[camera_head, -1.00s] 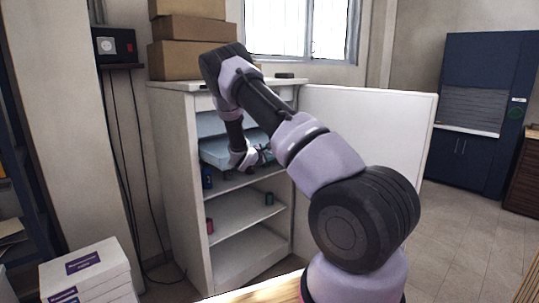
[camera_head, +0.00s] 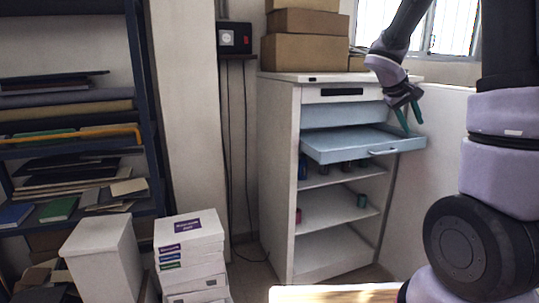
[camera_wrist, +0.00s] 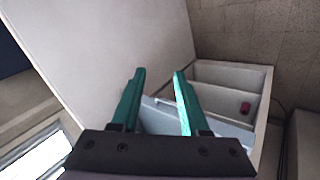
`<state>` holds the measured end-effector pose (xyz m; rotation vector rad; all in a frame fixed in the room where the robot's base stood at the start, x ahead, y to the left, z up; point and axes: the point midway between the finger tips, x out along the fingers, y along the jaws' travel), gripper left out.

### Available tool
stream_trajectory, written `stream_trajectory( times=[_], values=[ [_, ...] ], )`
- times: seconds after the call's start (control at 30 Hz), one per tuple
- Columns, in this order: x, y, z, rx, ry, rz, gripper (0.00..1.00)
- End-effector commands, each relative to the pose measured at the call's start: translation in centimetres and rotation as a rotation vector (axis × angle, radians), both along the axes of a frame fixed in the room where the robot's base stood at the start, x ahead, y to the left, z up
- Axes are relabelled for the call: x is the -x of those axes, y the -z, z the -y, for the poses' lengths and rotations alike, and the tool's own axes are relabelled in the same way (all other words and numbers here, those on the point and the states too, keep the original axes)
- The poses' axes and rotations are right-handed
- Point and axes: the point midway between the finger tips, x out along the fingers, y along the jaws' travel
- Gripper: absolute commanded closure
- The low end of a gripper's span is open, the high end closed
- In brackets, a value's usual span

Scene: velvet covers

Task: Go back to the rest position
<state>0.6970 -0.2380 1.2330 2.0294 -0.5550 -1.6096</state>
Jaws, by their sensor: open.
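My gripper (camera_head: 405,118) is raised in front of the upper right of the white cabinet (camera_head: 277,180) in the head view. Its two teal fingers are apart with nothing between them, as the wrist view (camera_wrist: 158,88) also shows. Below the fingertips, a light blue drawer (camera_head: 350,150) sticks out of the cabinet, with its handle (camera_head: 383,152) at the front. The gripper looks clear of the handle. In the wrist view, part of the drawer (camera_wrist: 160,120) shows behind the fingers.
The cabinet's open door (camera_head: 440,165) stands at the right, close to my arm. Cardboard boxes (camera_head: 305,50) are stacked on top. Several small containers stand on the lower shelves. White boxes (camera_head: 190,235) are piled at the lower left, beside a loaded shelf rack (camera_head: 150,130).

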Motion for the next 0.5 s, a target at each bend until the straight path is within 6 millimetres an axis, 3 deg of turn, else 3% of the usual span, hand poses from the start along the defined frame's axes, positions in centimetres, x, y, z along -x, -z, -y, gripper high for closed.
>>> stream_trajectory(
  times=[0.1,0.5],
  values=[
    [4.6,-2.4,-2.4,-0.172,0.067,0.079,0.55],
    [17.8,-7.8,-12.9,-0.719,0.173,0.329,0.55]
  ],
)
